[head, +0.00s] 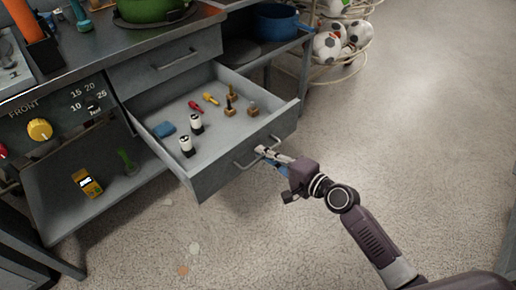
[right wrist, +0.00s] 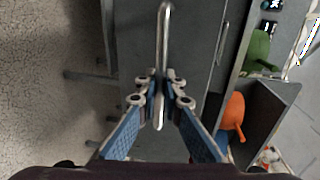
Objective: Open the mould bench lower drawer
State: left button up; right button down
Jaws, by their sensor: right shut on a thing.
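The lower drawer (head: 228,172) of the mould bench (head: 107,47) is pulled well out, and its inside shows. Its bar handle (head: 243,164) is on the front panel; in the right wrist view the handle (right wrist: 164,40) runs between the fingers. My right gripper (head: 264,152) is shut on this handle, and the right wrist view shows both blue-padded fingers (right wrist: 160,98) closed around it. The upper drawer (head: 165,65) above it is shut. My left gripper does not show.
A lower shelf (head: 60,190) at left holds a yellow meter (head: 87,183). A rack of footballs (head: 327,46) stands at the back. The floor (head: 420,120) at right is clear.

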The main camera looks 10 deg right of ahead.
jog(key=shift+s+d, duration=0.15)
jog(key=c, duration=2.1)
grip_release()
jog(key=shift+s, duration=0.1)
jog(key=v, duration=1.2)
